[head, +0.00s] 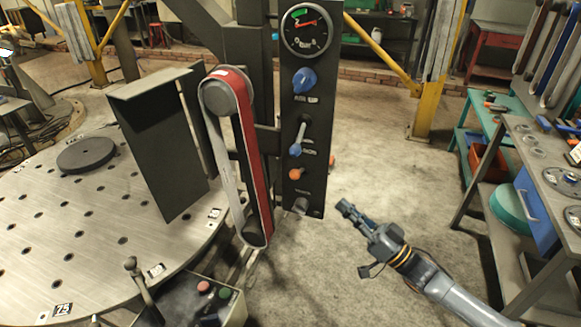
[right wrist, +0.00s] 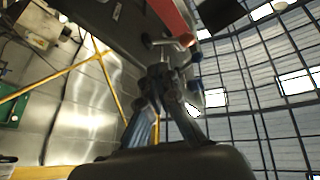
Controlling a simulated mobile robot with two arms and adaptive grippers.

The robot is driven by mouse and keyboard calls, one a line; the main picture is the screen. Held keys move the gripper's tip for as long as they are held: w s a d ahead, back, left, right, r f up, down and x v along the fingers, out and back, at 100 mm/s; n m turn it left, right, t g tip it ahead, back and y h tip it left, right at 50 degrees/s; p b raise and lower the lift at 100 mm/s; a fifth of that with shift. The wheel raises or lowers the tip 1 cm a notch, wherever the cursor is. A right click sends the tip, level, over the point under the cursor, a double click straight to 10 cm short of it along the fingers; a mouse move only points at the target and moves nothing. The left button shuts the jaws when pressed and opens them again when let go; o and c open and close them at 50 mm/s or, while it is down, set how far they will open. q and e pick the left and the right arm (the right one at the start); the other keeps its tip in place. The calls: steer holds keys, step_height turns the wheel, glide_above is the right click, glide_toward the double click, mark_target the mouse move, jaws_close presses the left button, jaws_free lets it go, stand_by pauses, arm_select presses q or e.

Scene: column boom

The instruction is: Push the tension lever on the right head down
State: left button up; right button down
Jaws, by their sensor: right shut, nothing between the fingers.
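A dark upright panel (head: 318,120) stands beside a belt head with a red and grey belt (head: 240,150). Near the panel's bottom is a short silver lever (head: 300,205), seen nearly end-on; a silver lever (right wrist: 178,42) also shows just beyond the fingertips in the right wrist view. Higher up is a grey lever with a blue tip (head: 297,142). The labels are too small to read surely. My right gripper (head: 345,207) is shut and empty, right of the panel's lower end and apart from it in the head view. Its closed fingers (right wrist: 158,85) show in the wrist view. My left gripper is out of view.
The panel also carries a gauge (head: 306,32), a blue knob (head: 304,80) and an orange knob (head: 296,174). A round perforated table (head: 60,230) is at left, a control box (head: 215,300) below. A workbench (head: 545,165) is at right. Floor between is clear.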

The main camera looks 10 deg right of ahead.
mark_target(299, 172)
steer(key=r+y, duration=0.1)
steer(key=a+r+n+g+y, duration=0.1)
steer(key=r, duration=0.1)
steer(key=s+a+r+y, duration=0.1)
steer(key=shift+r+n, duration=0.2)
steer(key=shift+n, duration=0.1)
steer(key=p+x, duration=0.3)
steer(key=x, duration=0.7)
steer(key=shift+p, duration=0.35)
steer(key=shift+f, duration=0.15)
